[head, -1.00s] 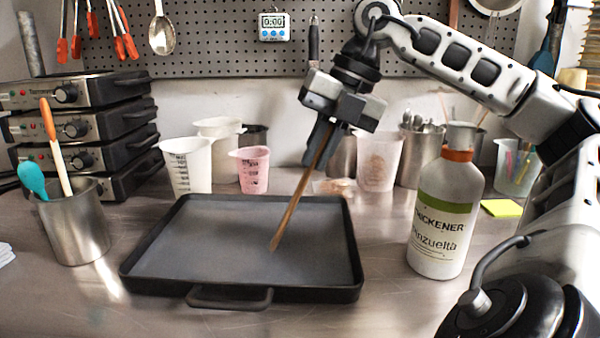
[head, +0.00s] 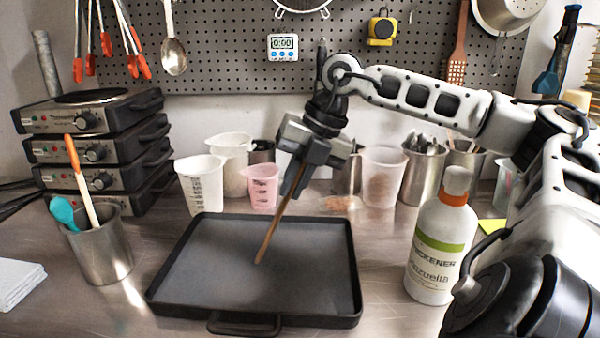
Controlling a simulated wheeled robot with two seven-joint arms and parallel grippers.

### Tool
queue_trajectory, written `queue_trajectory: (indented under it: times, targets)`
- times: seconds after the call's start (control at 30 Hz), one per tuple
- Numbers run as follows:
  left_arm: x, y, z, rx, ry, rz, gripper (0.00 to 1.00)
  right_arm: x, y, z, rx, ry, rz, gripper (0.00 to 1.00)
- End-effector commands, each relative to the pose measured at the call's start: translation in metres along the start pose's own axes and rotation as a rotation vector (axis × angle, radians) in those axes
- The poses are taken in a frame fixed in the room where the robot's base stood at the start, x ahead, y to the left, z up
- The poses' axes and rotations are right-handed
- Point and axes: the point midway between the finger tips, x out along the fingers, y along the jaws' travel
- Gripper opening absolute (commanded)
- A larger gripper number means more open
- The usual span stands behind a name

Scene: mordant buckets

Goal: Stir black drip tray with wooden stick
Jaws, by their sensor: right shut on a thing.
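The black drip tray (head: 352,283) lies flat on the steel table in the middle, its handle toward me. It holds a flat grey surface. My right gripper (head: 294,190) is above the tray's back edge, shut on the wooden stick (head: 273,228). The stick slants down to the left, with its lower tip over the middle of the tray. I cannot tell whether the tip touches the tray's surface. My left gripper is not in view.
A white thickener bottle (head: 437,250) stands right of the tray. A steel cup with utensils (head: 103,252) stands left, before stacked hot plates (head: 95,150). Measuring cups, including a pink one (head: 262,187), line the back. A folded white cloth (head: 18,283) lies at far left.

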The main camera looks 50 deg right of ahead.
Motion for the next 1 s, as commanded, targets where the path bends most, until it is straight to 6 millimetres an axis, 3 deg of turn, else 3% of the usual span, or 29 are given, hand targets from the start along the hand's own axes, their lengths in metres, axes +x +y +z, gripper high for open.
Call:
queue_trajectory:
  times: [0.27,0.8,1.0]
  targets:
    - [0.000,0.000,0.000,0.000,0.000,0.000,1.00,-0.001,0.000,0.000,0.000,-0.001,0.000,0.00]
    - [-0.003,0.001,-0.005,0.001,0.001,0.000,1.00,-0.044,0.000,0.000,0.001,-0.001,0.000,0.00]
    - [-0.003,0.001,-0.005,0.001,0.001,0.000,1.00,-0.046,0.000,0.000,0.000,0.000,0.000,0.00]
